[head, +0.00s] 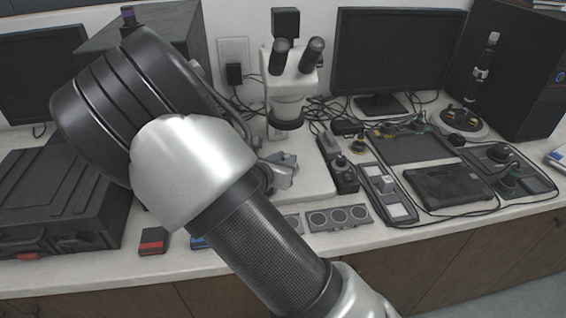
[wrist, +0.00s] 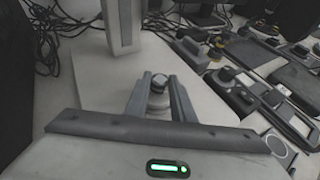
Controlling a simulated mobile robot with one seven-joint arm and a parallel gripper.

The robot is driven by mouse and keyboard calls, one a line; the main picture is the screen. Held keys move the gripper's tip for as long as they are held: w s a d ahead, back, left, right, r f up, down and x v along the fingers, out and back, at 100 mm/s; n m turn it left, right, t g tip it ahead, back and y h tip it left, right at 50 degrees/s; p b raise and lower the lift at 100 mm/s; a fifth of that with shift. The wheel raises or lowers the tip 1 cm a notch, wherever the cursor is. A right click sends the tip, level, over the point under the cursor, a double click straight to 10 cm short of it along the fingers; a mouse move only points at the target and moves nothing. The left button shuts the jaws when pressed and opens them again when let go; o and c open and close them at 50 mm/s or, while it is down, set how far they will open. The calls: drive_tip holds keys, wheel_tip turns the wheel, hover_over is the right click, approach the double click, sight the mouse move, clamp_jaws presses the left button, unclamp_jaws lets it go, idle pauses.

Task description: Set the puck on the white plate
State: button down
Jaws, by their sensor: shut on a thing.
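My gripper (head: 284,172) is partly hidden behind my forearm in the head view, over the white plate (head: 316,184) at the foot of the microscope. In the wrist view its two grey fingers (wrist: 158,97) are closed on a small grey round puck (wrist: 157,84). The white plate (wrist: 95,78) lies below and around the fingers in that view. The puck is not clear in the head view. I cannot tell whether its underside touches the plate.
The microscope (head: 290,85) rises just behind my gripper. A panel with two white squares (head: 377,183) and a grey strip with round discs (head: 338,217) lie to the right and in front. A black case (head: 55,200) stands left, and cables run behind.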

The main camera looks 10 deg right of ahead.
drive_tip(key=shift+a+f, duration=0.15)
drive_tip(key=shift+f, duration=0.1)
drive_tip(key=shift+f, duration=0.15)
drive_tip(key=c, duration=1.5)
unclamp_jaws()
